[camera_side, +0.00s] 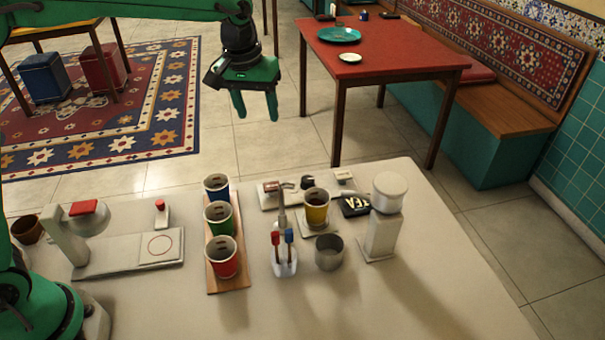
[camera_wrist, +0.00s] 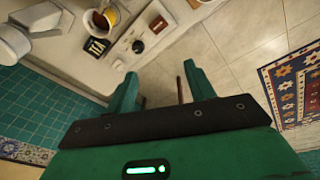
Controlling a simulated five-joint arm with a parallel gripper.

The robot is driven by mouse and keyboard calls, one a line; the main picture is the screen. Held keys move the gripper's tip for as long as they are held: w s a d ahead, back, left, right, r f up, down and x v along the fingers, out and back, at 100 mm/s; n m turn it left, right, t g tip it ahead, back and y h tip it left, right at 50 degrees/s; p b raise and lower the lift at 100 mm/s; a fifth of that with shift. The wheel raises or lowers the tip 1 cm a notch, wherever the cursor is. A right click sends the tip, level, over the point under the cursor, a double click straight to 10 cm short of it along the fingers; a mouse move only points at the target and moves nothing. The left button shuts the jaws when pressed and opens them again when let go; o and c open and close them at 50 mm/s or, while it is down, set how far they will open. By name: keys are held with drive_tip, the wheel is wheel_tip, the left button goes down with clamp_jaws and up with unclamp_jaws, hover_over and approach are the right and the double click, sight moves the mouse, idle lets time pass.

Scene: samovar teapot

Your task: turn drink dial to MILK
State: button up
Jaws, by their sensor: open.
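The drink dial appears to be a dark round knob (camera_side: 307,182) on a pale panel at the far edge of the white counter. It also shows in the wrist view (camera_wrist: 138,46), beyond the fingers and towards the top. Its pointer setting and any lettering are too small to read. My gripper (camera_side: 256,116) is open and empty, raised high above the floor beyond the counter's far edge. It is apart from the dial, above and to its left in the side view. In the wrist view my two green fingers (camera_wrist: 163,88) are spread with floor between them.
A black TEA box (camera_side: 355,205) and a yellow cup (camera_side: 317,208) stand close to the dial. Blue, green and red cups stand on a wooden board (camera_side: 239,252). A white dispenser (camera_side: 384,220) stands right.

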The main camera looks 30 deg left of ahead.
drive_tip(key=n+g, duration=0.2)
hover_over(307, 179)
wheel_tip(307, 179, down, 13)
drive_tip(key=shift+w+f, duration=0.1)
drive_tip(key=shift+f, duration=3.9)
drive_tip(key=shift+m, duration=0.3)
drive_tip(key=c, duration=1)
